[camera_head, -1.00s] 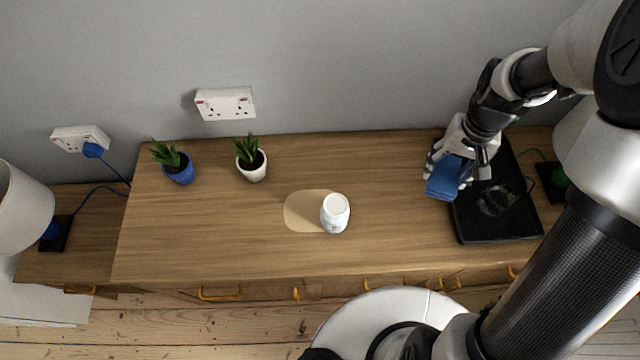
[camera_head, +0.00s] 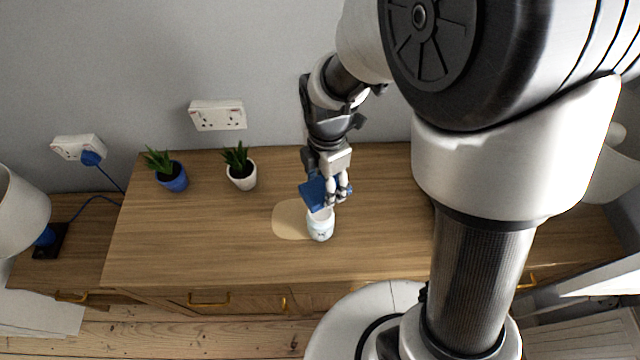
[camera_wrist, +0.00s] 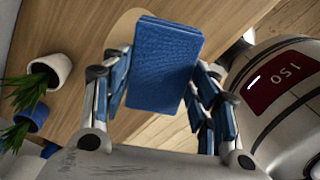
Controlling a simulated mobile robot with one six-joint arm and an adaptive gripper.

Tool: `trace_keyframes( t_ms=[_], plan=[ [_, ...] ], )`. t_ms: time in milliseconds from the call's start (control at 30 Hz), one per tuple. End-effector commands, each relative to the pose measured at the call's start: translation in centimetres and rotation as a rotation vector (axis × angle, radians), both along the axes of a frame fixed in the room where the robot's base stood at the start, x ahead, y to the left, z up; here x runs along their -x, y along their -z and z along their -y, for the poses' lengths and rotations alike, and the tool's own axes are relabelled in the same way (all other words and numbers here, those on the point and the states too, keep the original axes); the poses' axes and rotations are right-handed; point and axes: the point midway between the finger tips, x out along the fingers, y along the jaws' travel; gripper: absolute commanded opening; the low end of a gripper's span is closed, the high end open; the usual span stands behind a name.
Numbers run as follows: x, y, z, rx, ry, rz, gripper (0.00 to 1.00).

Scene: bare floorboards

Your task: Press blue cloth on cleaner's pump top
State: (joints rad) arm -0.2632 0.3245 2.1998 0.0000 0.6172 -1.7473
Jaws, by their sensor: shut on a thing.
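My gripper (camera_head: 334,191) is shut on the folded blue cloth (camera_head: 313,192), which also fills the middle of the wrist view (camera_wrist: 166,64) between the fingers. The cleaner (camera_head: 320,226) is a white container with pale blue marks, standing upright on the wooden cabinet top. The cloth is at the cleaner's upper end in the head view and covers part of its top. I cannot tell whether they touch. The wrist view does not show the cleaner; the cloth hides what lies behind it.
A pale beige patch (camera_head: 288,220) lies on the wooden cabinet (camera_head: 200,240), left of the cleaner. A blue pot plant (camera_head: 173,178) and a white pot plant (camera_head: 241,176) stand at the back left. Wall sockets (camera_head: 218,115) are behind. My arm hides the cabinet's right part.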

Motion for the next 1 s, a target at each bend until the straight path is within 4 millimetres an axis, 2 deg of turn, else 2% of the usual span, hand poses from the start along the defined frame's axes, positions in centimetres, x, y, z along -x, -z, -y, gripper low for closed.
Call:
trace_keyframes(
  t_ms=[100, 300, 467, 1000],
  plan=[
    [0.6, -0.1, -0.8, 0.000, -0.190, 0.000, 0.35],
    [1.0, 0.1, -1.2, 0.001, -0.320, -0.001, 0.35],
    [1.0, 0.9, -1.2, 0.001, -0.323, -0.001, 0.35],
    [1.0, 5.8, -1.2, 0.000, -0.320, 0.000, 0.35]
  ],
)
